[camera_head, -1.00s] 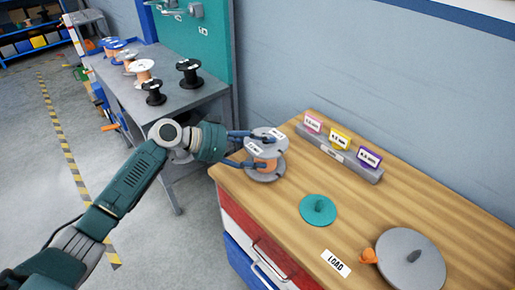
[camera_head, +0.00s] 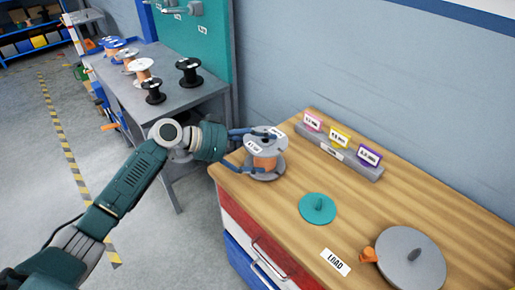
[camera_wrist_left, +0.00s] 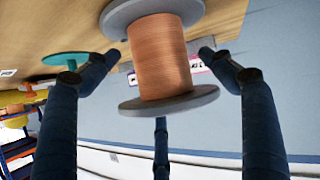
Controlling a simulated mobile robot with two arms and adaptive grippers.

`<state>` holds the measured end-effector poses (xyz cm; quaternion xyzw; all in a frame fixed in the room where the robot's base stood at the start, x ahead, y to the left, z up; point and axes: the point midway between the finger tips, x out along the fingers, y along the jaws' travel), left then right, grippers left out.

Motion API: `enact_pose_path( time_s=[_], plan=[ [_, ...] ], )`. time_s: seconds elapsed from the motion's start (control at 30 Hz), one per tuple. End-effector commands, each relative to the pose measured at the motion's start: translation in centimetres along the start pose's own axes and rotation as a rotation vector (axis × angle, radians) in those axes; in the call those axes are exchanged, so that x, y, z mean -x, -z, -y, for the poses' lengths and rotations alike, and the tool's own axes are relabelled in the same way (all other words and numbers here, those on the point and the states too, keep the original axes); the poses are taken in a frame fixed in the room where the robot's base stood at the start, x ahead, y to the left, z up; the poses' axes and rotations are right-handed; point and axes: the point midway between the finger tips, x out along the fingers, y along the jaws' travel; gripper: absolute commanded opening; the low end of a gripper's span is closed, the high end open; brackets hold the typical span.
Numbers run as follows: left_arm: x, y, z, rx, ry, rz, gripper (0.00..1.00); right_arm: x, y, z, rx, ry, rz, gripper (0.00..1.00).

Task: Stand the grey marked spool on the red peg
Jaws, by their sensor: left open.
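A grey spool (camera_head: 265,164) wound with copper-coloured wire stands upright at the left end of the wooden bench top. White labels show on its upper flange. My left gripper (camera_head: 257,150) comes at it from the left with its dark blue fingers spread open around the spool. In the left wrist view the copper winding (camera_wrist_left: 158,55) sits between the fingers (camera_wrist_left: 160,72), with gaps seen at both sides. A teal disc with a short peg (camera_head: 318,208) and a larger grey disc with a grey peg (camera_head: 411,262) lie to the right. I see no clearly red peg.
A grey block with pink, yellow and purple labelled tags (camera_head: 338,152) stands at the bench's back. A LOAD label (camera_head: 335,262) lies near the front edge. An orange piece (camera_head: 369,256) touches the grey disc. A grey table (camera_head: 180,115) with several spools stands behind left.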

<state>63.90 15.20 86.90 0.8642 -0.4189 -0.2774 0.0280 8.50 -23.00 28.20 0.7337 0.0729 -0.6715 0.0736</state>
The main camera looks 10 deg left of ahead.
Motion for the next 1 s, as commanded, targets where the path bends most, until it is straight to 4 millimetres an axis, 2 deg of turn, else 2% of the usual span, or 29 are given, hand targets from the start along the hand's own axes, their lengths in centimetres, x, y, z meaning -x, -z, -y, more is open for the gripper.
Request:
enact_pose_path(
  time_s=[0.13, 0.23, 0.5, 0.7, 1.0],
  plan=[
    [0.2, -0.3, 0.1, 0.001, 0.001, 0.004, 0.82, -0.3, 0.7, -1.0, 0.009, -0.011, -0.006, 0.31],
    [1.1, -0.3, 0.2, 0.001, 0.002, 0.003, 0.82, -0.2, 0.7, -1.2, 0.010, -0.013, -0.008, 0.31],
    [5.3, -0.3, 0.1, -0.001, 0.002, 0.002, 0.82, -0.2, 0.9, -1.3, 0.009, -0.015, -0.010, 0.31],
    [7.5, -0.2, 0.1, 0.000, 0.000, 0.000, 0.82, -0.2, 0.9, -1.3, 0.009, -0.015, -0.011, 0.31],
    [8.1, -0.2, 0.1, 0.001, -0.002, -0.001, 0.82, -0.1, 0.7, -1.0, 0.008, -0.012, -0.008, 0.31]
  ],
)
